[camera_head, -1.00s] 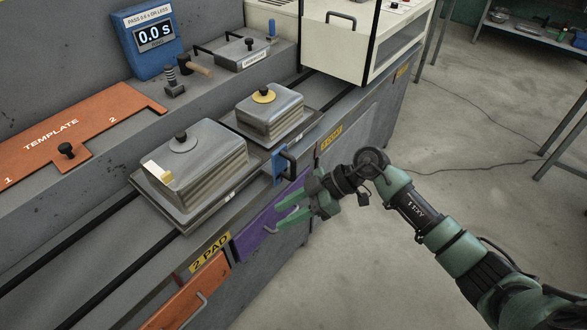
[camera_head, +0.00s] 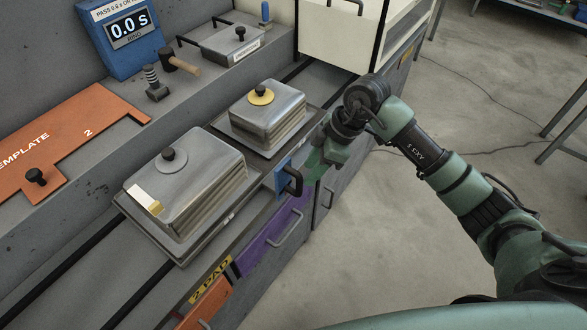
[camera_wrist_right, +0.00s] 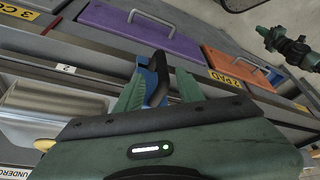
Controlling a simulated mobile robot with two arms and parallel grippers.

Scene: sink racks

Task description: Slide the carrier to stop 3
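The carrier (camera_head: 190,258) is a grey metal tray on dark rails. It bears two metal blocks, one with a grey disc and knob (camera_head: 170,160), one with a yellow disc and knob (camera_head: 262,95). A blue bracket (camera_head: 283,178) with a black handle (camera_head: 294,183) sticks out from its front. My right gripper (camera_head: 314,163) is beside the handle. In the right wrist view its green fingers (camera_wrist_right: 160,92) are open around the black handle (camera_wrist_right: 158,78), and I see no clear grip. A green and black arm end (camera_wrist_right: 288,45), seemingly my left, shows small there.
A purple drawer (camera_head: 275,240) and an orange drawer (camera_head: 207,305) with handles are below the rails. An orange template (camera_head: 70,140), a timer reading 0.0 s (camera_head: 122,35) and a mallet (camera_head: 180,63) are on the back ledge. A cream machine (camera_head: 340,40) stands at the rails' far end.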

